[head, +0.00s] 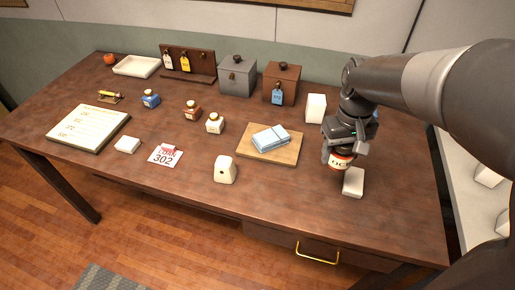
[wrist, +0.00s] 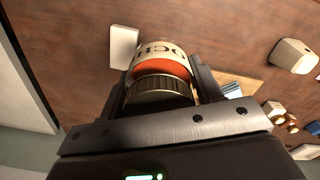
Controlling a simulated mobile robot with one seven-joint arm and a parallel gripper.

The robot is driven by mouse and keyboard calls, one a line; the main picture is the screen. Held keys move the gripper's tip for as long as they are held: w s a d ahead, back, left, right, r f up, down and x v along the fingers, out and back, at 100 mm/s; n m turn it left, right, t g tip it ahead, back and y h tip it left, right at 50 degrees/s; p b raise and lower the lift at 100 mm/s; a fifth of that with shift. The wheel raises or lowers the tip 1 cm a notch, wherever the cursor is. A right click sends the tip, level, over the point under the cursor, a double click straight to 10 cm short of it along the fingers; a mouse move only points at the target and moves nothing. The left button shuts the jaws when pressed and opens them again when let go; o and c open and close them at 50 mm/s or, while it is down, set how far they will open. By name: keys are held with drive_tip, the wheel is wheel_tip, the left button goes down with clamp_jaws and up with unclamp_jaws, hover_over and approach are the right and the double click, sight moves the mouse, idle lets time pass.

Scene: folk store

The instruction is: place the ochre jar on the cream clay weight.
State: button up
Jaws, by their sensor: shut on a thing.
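The ochre jar (head: 341,162), with an orange-red band and a cream label with dark letters, is held in my gripper (head: 343,152). In the wrist view the jar (wrist: 161,70) sits between the two fingers of my gripper (wrist: 160,88), its ribbed lid toward the camera. A cream block, which looks like the cream clay weight (head: 353,182), lies on the table just below and to the right of the jar in the head view. It also shows in the wrist view (wrist: 123,46), beside the jar and partly hidden by it. Whether jar and block touch is unclear.
Small jars, grey and brown boxes, and a key rack stand farther back.

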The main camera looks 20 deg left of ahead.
drive_tip(key=w+a+r+n, duration=0.2)
drive_tip(key=a+n, duration=0.3)
drive_tip(key=a, duration=0.4)
drive_tip(key=n, duration=0.6)
hover_over(223, 160)
drive_tip(key=f, duration=0.4)
drive_tip(key=shift+d+f, duration=0.2)
drive_tip(key=shift+f, duration=0.15)
drive_tip(key=shift+a+f, duration=0.1)
drive_tip(key=shift+a, duration=0.1)
drive_tip(key=shift+f, duration=2)
drive_tip(key=shift+f, duration=0.1)
drive_tip(key=o, duration=1.2)
drive_tip(key=shift+c, duration=0.2)
